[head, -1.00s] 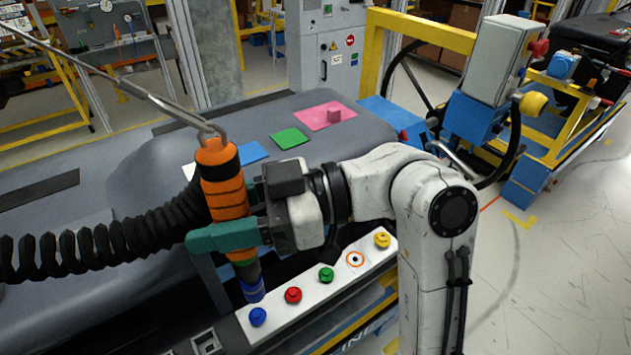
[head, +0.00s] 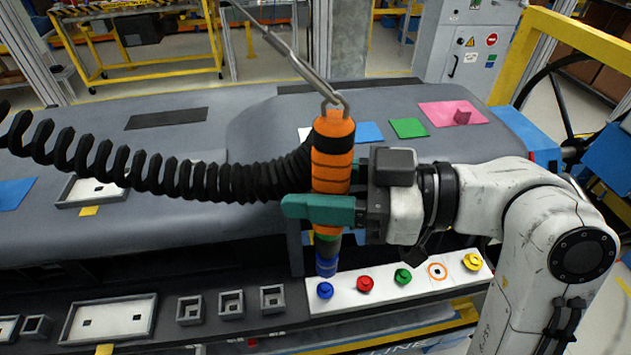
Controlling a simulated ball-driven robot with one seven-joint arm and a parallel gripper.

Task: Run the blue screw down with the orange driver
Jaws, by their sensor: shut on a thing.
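The orange driver (head: 333,160) hangs upright from a metal hook and cable. A ribbed black hose runs off to the left behind it. My gripper (head: 325,206) has its teal fingers shut around the lower part of the driver's body. The driver's nose has a green band and a dark blue end (head: 327,266). The blue screw (head: 325,290) is at the left end of a white strip (head: 345,303). The blue nose end is close above the screw. I cannot tell whether they touch.
The dark dashboard (head: 420,160) carries coloured pads behind.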

